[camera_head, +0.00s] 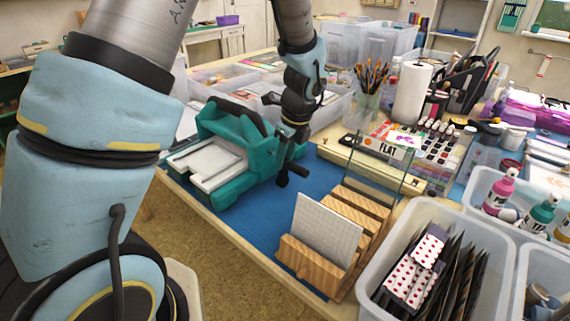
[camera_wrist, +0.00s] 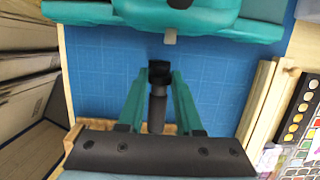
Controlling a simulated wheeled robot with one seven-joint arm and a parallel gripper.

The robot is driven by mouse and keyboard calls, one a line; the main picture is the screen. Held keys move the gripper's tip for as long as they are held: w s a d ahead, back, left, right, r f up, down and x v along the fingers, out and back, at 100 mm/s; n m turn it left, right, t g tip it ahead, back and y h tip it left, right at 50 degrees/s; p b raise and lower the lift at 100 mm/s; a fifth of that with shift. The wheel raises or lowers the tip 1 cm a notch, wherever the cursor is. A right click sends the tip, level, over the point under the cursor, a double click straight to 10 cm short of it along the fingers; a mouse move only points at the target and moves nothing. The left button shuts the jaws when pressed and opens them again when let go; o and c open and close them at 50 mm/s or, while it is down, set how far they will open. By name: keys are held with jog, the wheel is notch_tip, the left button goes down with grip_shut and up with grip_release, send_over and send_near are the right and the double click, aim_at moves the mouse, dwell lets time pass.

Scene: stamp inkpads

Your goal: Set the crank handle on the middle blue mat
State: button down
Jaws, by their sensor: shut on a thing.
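My gripper (camera_head: 291,152) hangs over the blue mat (camera_head: 262,207), beside the right end of the teal press machine (camera_head: 232,143). Its jaws are shut on the black crank handle (camera_head: 298,170), whose dark end sticks out below the fingers. In the wrist view the crank handle (camera_wrist: 158,110) lies lengthwise between the two teal fingers (camera_wrist: 160,84). The blue mat (camera_wrist: 215,75) spreads out beneath it. The machine (camera_wrist: 130,10) is at the top edge, with a short pale stub pointing toward the handle. The handle appears apart from the mat.
A slotted wooden rack (camera_head: 325,262) with a white gridded card stands at the mat's front right. Bare mat lies between machine and rack. Clear bins stand nearby.

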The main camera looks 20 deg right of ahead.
jog(key=shift+s+x, duration=0.2)
jog(key=shift+x, duration=0.75)
jog(key=shift+d+f, duration=0.1)
jog(key=shift+f, duration=0.05)
jog(key=shift+f, duration=0.15)
jog(key=c, duration=0.6)
grip_release()
